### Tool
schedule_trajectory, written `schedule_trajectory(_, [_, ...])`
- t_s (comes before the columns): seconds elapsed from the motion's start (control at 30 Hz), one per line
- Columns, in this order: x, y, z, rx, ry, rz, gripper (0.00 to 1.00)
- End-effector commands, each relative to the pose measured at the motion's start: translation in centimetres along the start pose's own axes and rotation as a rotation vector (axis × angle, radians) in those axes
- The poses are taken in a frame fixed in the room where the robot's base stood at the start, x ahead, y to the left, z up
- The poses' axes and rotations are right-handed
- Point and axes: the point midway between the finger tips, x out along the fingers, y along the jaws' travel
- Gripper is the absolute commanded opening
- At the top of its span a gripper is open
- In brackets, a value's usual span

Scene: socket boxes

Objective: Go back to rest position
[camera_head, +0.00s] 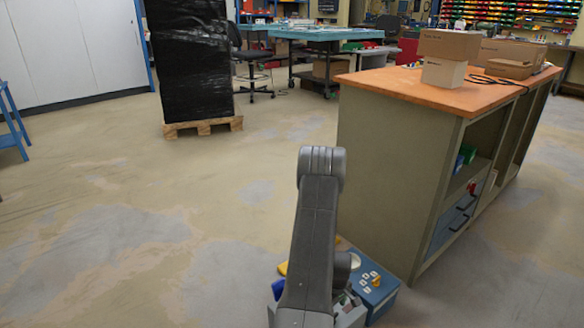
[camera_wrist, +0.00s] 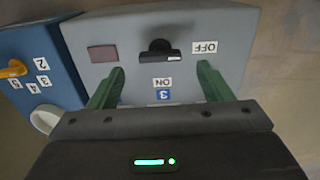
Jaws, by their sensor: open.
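In the wrist view, my gripper (camera_wrist: 160,68) is open, its two green fingers apart with nothing between them. It faces a grey box (camera_wrist: 215,25) that has a black knob (camera_wrist: 158,52), a dull red square (camera_wrist: 103,54) and labels reading OFF and ON, upside down. The fingertips are over the lower part of the box face; whether they touch it I cannot tell. A blue box (camera_wrist: 45,40) with a yellow knob (camera_wrist: 12,69) and number labels is to the left. In the head view, my grey arm (camera_head: 314,225) reaches down and hides most of the boxes, and my gripper is not visible.
A workbench (camera_head: 390,180) with an orange top and cardboard boxes (camera_head: 450,45) stands right of the arm. The blue box (camera_head: 378,292) is on the floor near its base. A black-wrapped pallet (camera_head: 195,60) stands further back.

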Motion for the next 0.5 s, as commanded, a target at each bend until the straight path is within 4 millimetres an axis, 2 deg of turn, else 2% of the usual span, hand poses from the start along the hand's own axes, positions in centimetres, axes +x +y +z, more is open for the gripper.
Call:
schedule_trajectory(0.03, [1.3,-0.1,0.1,0.0,-0.002,-0.002,0.73])
schedule_trajectory(0.2, [3.5,0.0,0.0,0.0,0.0,-0.001,0.73])
schedule_trajectory(0.37, [4.3,0.0,0.0,0.001,0.0,0.0,0.73])
schedule_trajectory(0.5, [4.2,0.0,0.0,0.009,0.0,0.0,0.73])
